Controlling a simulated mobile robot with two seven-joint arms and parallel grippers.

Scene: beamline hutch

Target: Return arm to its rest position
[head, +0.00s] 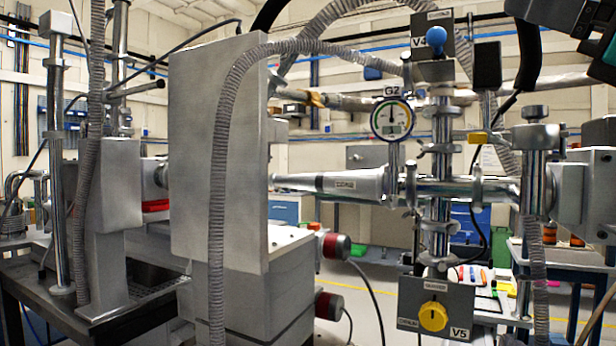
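Neither of my grippers shows in the head view. A dark, jointed shape (568,14) enters at the top right corner, with a light blue part at the picture's edge. I cannot tell whether it belongs to my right arm, and no fingertips show on it. The beamline ahead carries a round gauge G2 (392,119), a blue-knobbed valve box V4 (434,40) above and a yellow-knobbed valve box V5 (435,305) below.
A large grey block (205,150) stands left of centre, with a ribbed hose (222,180) hanging before it. A horizontal steel pipe (340,185) runs right from it. A dark bench (60,300) is at left.

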